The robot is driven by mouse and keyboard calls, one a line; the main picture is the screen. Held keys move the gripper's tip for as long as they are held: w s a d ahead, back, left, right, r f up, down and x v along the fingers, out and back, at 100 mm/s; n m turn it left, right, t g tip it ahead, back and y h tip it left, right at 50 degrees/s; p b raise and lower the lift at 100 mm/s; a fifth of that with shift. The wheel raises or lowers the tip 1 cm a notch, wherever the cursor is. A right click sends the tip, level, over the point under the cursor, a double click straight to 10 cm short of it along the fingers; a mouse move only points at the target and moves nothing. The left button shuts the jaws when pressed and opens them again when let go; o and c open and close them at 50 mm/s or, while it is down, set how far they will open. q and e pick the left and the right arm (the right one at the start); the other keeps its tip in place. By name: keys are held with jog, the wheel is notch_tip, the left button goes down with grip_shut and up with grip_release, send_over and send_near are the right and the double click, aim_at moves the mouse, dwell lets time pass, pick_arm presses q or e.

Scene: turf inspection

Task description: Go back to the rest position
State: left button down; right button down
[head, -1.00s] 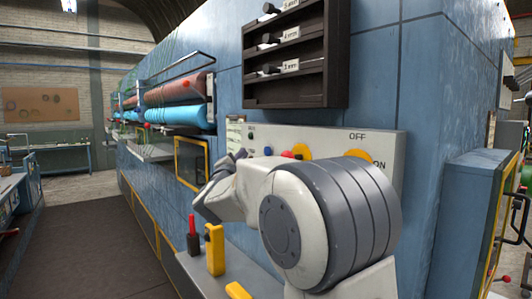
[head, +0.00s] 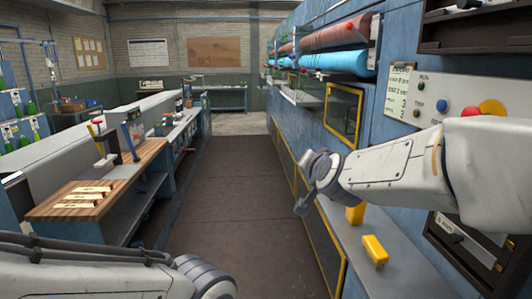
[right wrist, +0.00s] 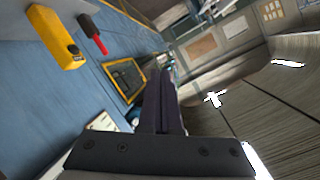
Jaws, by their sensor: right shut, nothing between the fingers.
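My right gripper (head: 312,185) is in front of the blue machine, above the aisle edge of its ledge, at the end of my outstretched right arm. In the right wrist view its dark fingers (right wrist: 165,105) are together with nothing between them. A part of my left arm crosses the lower left of the head view; its gripper is out of the picture.
Yellow tools (head: 374,250) stand on the machine's grey ledge (head: 350,262). The right wrist view shows a yellow tool (right wrist: 55,38) and a red-and-black one (right wrist: 92,33). A workbench with a wooden top (head: 70,205) stands left. The dark aisle floor (head: 240,190) is clear.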

jog(key=s+a+f+n+g+y, duration=0.2)
jog(key=s+a+f+n+g, duration=0.2)
jog(key=s+a+f, duration=0.45)
jog(key=s+a+f+n+g+y, duration=0.1)
jog(key=s+a+f+n+g, duration=0.35)
jog(key=s, duration=0.65)
jog(key=s+d+f+n+g+h, duration=0.1)
jog(key=s+d+f+n+g, duration=0.1)
jog(key=s, duration=0.6)
jog(key=s+d+f+n+g+h, duration=0.2)
jog(key=s+d+f+n+g, duration=0.1)
jog(key=s, duration=0.6)
notch_tip(320, 180, down, 3)
jog(key=d+g, duration=0.1)
jog(key=d, duration=0.1)
jog(key=shift+d, duration=0.3)
jog(key=shift+s+n, duration=0.1)
jog(key=shift+n, duration=0.15)
